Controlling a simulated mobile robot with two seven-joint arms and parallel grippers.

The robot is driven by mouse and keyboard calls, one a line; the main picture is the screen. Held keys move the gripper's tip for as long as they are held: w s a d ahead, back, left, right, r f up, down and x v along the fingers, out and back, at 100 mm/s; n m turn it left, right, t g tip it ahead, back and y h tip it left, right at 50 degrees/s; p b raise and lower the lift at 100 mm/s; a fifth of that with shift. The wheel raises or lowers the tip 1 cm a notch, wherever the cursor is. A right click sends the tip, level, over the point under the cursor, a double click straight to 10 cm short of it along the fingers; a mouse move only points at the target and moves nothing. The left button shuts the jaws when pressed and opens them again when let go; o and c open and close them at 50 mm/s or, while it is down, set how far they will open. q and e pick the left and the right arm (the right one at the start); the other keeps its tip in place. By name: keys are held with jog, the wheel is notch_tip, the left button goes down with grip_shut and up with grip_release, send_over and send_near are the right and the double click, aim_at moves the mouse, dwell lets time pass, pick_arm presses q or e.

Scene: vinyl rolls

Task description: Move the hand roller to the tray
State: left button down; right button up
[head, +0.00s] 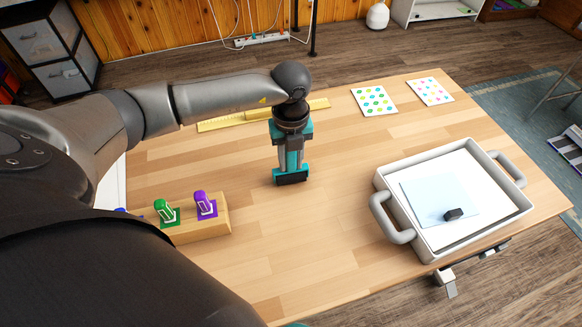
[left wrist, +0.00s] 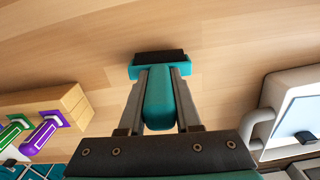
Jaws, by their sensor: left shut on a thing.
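The hand roller (head: 291,177) has a teal handle and frame and a black roller at its lower end. My left gripper (head: 291,157) points down and is shut on the handle. In the left wrist view, the teal handle (left wrist: 158,100) lies between the two fingers and the black roller (left wrist: 160,57) shows beyond them. I cannot tell whether the roller touches the table or hangs just above it. The pale grey tray (head: 381,186) with two loop handles stands to the right, apart from the roller; its edge also shows in the left wrist view (left wrist: 270,95). My right gripper is not in view.
Inside the tray are a light blue sheet (head: 425,195) and a small black block (head: 453,214). A wooden holder (head: 217,228) with green and purple tools stands at left. A yellow ruler (head: 222,124) and two sticker sheets (head: 374,100) lie at the back. Table between roller and tray is clear.

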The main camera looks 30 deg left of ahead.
pick_arm(q)
jog(key=shift+r+p, duration=2.85)
jog(key=shift+r, duration=0.55)
